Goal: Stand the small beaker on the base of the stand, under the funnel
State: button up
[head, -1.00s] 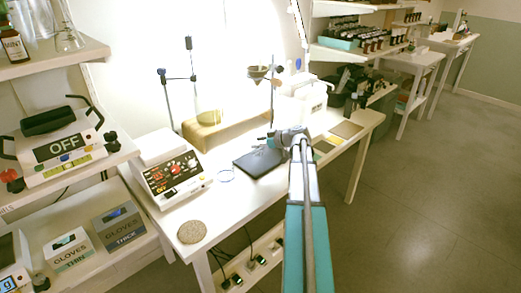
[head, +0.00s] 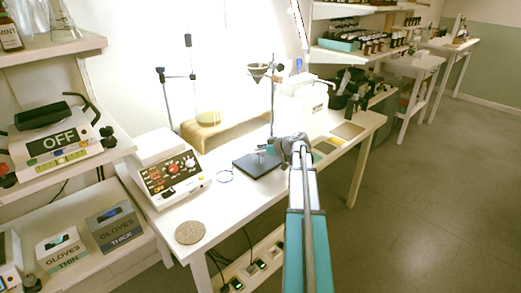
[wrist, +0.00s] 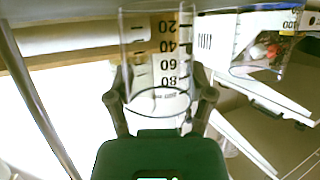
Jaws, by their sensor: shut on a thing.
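The small beaker (wrist: 158,55) is clear glass with dark volume marks. My gripper (wrist: 160,97) is shut around it, one finger on each side; the wrist view shows it upside down. In the head view, my gripper (head: 275,150) holds it low over the dark stand base (head: 250,165). I cannot tell whether its bottom touches the base. The funnel (head: 258,71) hangs above on the stand's upright rod (head: 272,105). The rod also shows at the left of the wrist view (wrist: 38,85).
A round cork mat (head: 189,232) lies at the front left.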

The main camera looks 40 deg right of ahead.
jog(key=o, duration=1.1)
jog(key=shift+f, duration=0.1)
jog(key=shift+r, duration=0.25)
jog(key=p+v, duration=0.5)
jog(key=v, duration=0.7)
